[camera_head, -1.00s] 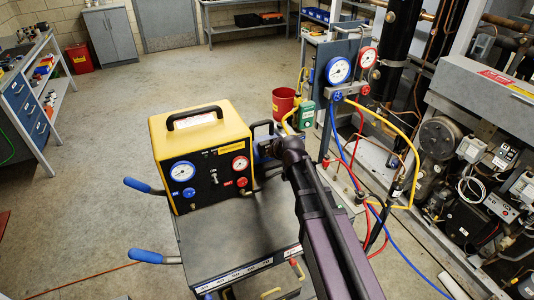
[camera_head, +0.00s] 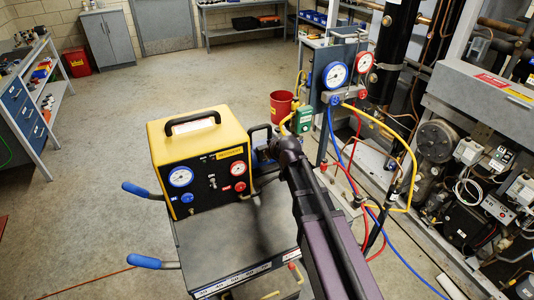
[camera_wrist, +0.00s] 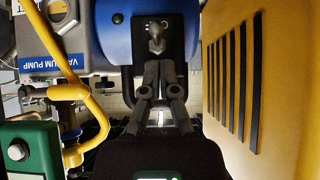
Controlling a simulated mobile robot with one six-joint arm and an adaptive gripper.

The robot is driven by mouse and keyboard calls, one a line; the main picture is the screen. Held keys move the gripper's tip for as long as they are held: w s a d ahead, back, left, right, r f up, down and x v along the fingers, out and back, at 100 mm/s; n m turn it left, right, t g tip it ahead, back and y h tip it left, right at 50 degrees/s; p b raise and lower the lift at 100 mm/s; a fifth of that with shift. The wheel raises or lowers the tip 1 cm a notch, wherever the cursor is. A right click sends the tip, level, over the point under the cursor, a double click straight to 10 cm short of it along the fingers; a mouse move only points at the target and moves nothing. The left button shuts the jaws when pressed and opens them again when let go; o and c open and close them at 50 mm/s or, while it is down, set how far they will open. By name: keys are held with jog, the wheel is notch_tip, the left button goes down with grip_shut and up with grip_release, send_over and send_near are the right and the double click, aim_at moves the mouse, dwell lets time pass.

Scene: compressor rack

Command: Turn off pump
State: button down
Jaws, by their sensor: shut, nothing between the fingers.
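The vacuum pump (camera_wrist: 95,30) shows in the wrist view as a grey body labelled VACUUM PUMP with a blue motor (camera_wrist: 108,35). A small metal toggle switch (camera_wrist: 156,38) is on a dark box on the motor. My gripper (camera_wrist: 160,62) is shut and empty, with its fingertips right at the switch; I cannot tell whether they touch it. In the head view the pump (camera_head: 263,154) is mostly hidden behind a yellow machine (camera_head: 205,140) and my arm.
The yellow machine's slotted side (camera_wrist: 240,85) stands close on the right in the wrist view. A yellow hose (camera_wrist: 62,60) and a green box (camera_wrist: 30,150) are at left. Blue and red gauges (camera_head: 336,74) stand beyond the cart (camera_head: 215,240). Open floor is at left.

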jog(key=p+v, duration=0.7)
jog(key=v, duration=0.6)
jog(key=shift+s+f+p, duration=0.25)
jog(key=shift+f+p, duration=0.1)
jog(key=shift+p, duration=0.05)
jog(key=shift+d, duration=0.15)
jog(key=s+d+f+m+g+h, duration=0.2)
jog(key=s+d+f+m+g, duration=0.1)
jog(key=s+d, duration=0.4)
jog(key=s+d+f+m+g+h, duration=0.2)
jog(key=s+d+f+g, duration=0.1)
jog(key=s+d+g, duration=0.2)
jog(key=s+d, duration=0.2)
jog(key=d, duration=0.2)
jog(key=shift+s+d+f+m+h, duration=0.15)
jog(key=shift+s+d+m+h, duration=0.15)
jog(key=shift+d+m, duration=0.1)
dwell(0.3)
